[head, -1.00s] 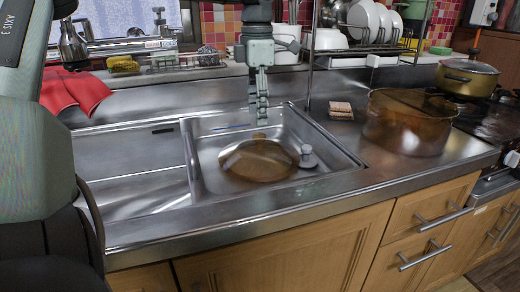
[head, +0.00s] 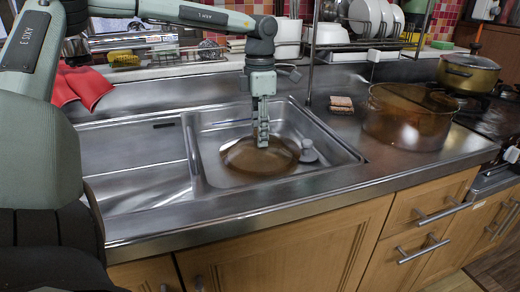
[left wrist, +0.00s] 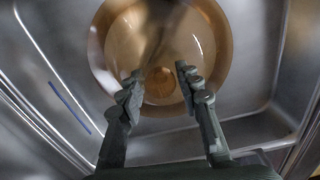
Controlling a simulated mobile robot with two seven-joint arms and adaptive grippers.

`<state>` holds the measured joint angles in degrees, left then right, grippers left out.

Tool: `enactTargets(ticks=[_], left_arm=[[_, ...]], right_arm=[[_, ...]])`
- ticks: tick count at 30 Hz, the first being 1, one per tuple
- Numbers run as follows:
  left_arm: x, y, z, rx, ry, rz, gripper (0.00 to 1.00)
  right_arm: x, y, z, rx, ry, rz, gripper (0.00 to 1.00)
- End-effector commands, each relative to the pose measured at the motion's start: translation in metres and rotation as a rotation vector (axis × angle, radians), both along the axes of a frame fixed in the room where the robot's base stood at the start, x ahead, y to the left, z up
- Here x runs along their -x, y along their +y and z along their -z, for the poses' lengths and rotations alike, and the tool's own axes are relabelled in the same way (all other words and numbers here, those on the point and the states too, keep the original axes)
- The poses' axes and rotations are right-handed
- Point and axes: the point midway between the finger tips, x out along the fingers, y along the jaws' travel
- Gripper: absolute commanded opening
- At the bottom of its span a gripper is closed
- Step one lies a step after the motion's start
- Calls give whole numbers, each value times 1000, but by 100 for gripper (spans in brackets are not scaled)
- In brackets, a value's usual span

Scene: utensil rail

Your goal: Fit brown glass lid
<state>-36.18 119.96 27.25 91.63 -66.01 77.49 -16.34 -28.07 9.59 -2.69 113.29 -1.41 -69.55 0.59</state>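The brown glass lid (head: 240,161) lies in the steel sink basin (head: 205,150). In the left wrist view the round lid (left wrist: 120,45) fills the upper middle, with its round brown knob (left wrist: 161,82) at the centre. My left gripper (head: 263,143) points down over the lid in the head view. In the left wrist view its fingers (left wrist: 157,80) are apart and empty, with the knob showing between the tips. I cannot tell how high the tips are above it. A brown glass pot (head: 405,122) stands open on the counter to the right of the sink. My right gripper is not in view.
A grey knobbed stopper (head: 308,152) sits beside the lid in the basin. A small stack of sponges (head: 341,103) lies between sink and pot. A lidded pot (head: 467,75) stands on the stove at right. A thin blue stick (left wrist: 69,108) lies left of the lid.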

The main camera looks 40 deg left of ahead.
Motion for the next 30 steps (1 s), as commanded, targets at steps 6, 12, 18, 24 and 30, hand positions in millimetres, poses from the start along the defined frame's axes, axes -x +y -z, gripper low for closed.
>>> enactTargets(ticks=[6, 12, 18, 24, 30], left_arm=[[0, 0, 0, 0, 0, 0, 4], [0, 0, 0, 0, 0, 0, 0], [0, 0, -1, 0, -1, 0, 0], [-1, 0, -4, -1, -2, 0, 0], [-2, 0, -22, -3, -5, 0, 0]], right_arm=[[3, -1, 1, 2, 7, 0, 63], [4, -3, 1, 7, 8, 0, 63], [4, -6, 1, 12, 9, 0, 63], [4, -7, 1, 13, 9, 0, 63], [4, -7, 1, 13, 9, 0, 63]])
